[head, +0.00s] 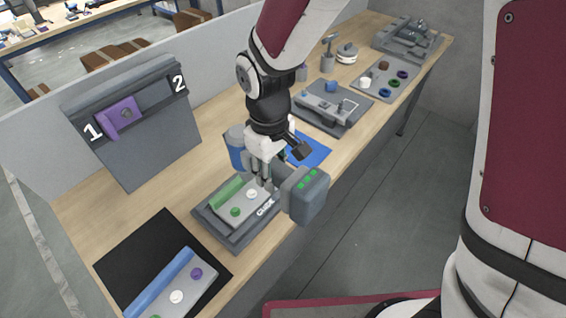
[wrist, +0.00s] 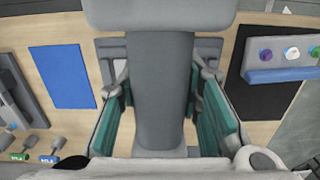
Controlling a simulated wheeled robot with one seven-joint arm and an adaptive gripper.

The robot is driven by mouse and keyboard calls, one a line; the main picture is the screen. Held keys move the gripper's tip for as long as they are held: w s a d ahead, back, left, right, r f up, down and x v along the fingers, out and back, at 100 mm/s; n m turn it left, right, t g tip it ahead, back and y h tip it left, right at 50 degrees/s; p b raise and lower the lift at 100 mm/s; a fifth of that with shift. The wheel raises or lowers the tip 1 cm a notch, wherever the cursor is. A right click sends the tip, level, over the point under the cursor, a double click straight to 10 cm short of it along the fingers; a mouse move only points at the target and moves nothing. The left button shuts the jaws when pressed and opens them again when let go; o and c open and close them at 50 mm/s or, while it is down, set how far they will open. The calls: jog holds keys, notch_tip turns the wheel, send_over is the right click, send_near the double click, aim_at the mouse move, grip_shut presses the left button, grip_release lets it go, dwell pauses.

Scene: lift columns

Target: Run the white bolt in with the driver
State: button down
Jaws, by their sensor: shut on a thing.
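My gripper (head: 264,178) is over the grey fixture (head: 216,228), with its fingers shut on the grey driver. The driver's boxy end with green lights (head: 306,194) sticks out to the right. In the wrist view the driver's grey body (wrist: 160,85) fills the gap between the teal finger pads. The white bolt (head: 252,194) shows its head in a light grey plate with a green edge strip (head: 227,192), in the fixture. A green bolt (head: 235,212) sits beside it. The driver's tip is hidden, so I cannot tell whether it touches the white bolt.
A black mat (head: 140,245) with a blue-edged plate (head: 160,283) holding several bolts lies at the near left. A board numbered 1 and 2 (head: 150,155) with a purple piece (head: 122,117) stands behind. A blue mat (head: 312,150) and more trays lie farther along the bench.

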jog(key=shift+w+d+f, duration=0.15)
jog(key=shift+f, duration=0.2)
notch_tip(320, 180, down, 6)
jog(key=b, duration=0.3)
jog(key=shift+f, duration=0.6)
dwell(1.7)
